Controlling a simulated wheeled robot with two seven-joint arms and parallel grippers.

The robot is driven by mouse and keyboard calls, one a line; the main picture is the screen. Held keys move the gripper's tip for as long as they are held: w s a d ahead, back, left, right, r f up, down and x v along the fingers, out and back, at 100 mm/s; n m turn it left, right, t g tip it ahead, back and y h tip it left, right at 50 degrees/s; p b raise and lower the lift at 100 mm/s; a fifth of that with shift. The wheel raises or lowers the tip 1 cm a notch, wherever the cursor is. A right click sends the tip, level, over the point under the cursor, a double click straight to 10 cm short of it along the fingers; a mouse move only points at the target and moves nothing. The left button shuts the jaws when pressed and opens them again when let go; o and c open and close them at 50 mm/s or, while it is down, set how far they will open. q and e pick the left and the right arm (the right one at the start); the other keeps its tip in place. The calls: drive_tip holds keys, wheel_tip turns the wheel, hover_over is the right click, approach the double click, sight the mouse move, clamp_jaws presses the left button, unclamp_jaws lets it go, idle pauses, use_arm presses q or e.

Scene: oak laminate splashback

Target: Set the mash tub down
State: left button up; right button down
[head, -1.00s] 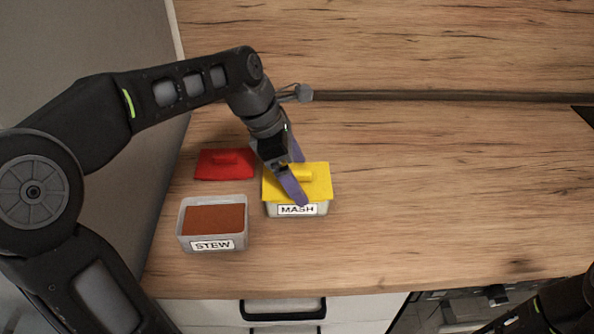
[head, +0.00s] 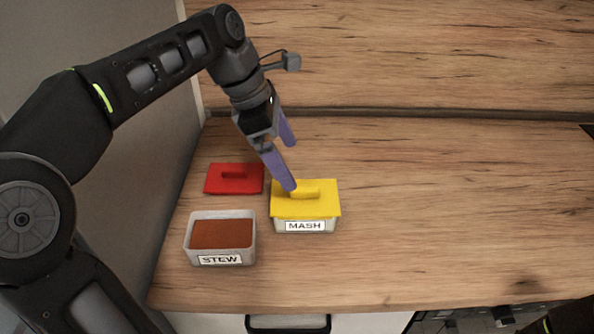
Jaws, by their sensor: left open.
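The mash tub (head: 305,226) sits on the wooden counter with a yellow lid (head: 322,203) on top and a MASH label on its front. My left gripper (head: 292,166) is open, with its purple fingers above and behind the tub's lid at the upper left. The front fingertip overlaps the lid's handle in the picture, and nothing is between the fingers. My right gripper is not in view; only a bit of my right arm shows at the lower right corner.
The stew tub (head: 248,240) stands open to the left of the mash tub, filled with brown contents. A red lid (head: 215,185) lies flat behind it. The counter (head: 450,210) is clear to the right. A grey wall borders the left side.

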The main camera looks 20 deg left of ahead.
use_arm(q)
drive_tip(key=shift+p+v, duration=0.3)
drive_tip(key=shift+v, duration=0.95)
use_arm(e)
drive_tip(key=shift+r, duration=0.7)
